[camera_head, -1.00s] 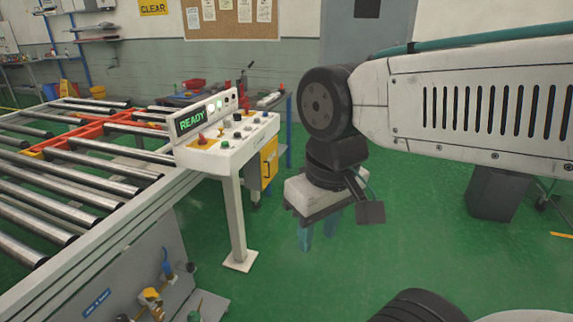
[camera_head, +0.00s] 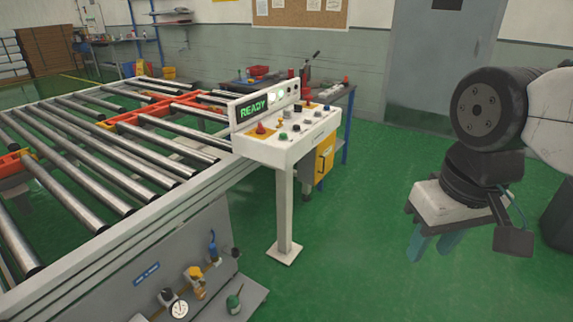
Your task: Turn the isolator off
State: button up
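My gripper (camera_head: 434,249) hangs at the right, pointing down over the green floor. Its two bluish fingers are apart, with nothing seen between them. I cannot tell for sure which part is the isolator. The control console (camera_head: 287,150) stands left of my gripper, apart from it, with a red knob on a yellow plate (camera_head: 261,129) and several small buttons. Its display (camera_head: 253,108) reads READY. On the grey panel (camera_head: 120,292) below the roller bed are a blue lever (camera_head: 212,245), a yellow fitting (camera_head: 194,273), a round gauge (camera_head: 179,309) and a green part (camera_head: 235,301).
The roller conveyor (camera_head: 120,238) fills the left. The console's white post (camera_head: 285,215) stands on the floor. A workbench with a yellow cabinet door (camera_head: 325,158) is behind the console. A grey door (camera_head: 433,80) is at the back. Green floor (camera_head: 345,265) is free between post and gripper.

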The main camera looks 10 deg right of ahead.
aim_at(260, 131)
jog(key=z, duration=0.1)
jog(key=i, duration=1.4)
jog(key=z, duration=0.1)
